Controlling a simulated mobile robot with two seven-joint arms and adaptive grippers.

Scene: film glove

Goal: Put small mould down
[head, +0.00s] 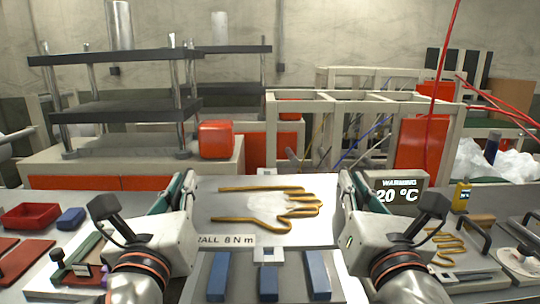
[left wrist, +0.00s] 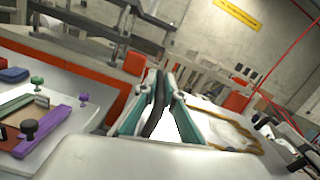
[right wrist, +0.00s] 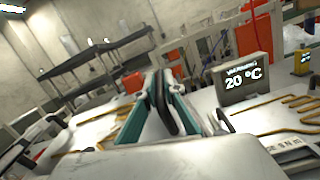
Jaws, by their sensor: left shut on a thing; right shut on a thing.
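The mould (head: 318,230) is a flat pale plate with a golden hand-shaped outline and whitish film inside it. It lies level between my two grippers in the middle of the head view. My left gripper (head: 178,190) is shut at its left side, and my right gripper (head: 350,187) is shut at its right side. In the left wrist view the teal fingers (left wrist: 157,95) close around a dark bar-like grip. The right wrist view shows the same at the right fingers (right wrist: 160,100). I cannot tell whether the plate touches the surface under it.
Blue bars (head: 267,277) lie in front of the mould. A "20 °C" display (head: 396,195) stands right of my right gripper, with another golden hand outline (head: 450,245) nearby. A red tray (head: 30,216) and a blue block (head: 71,218) are at the left. A press frame stands behind.

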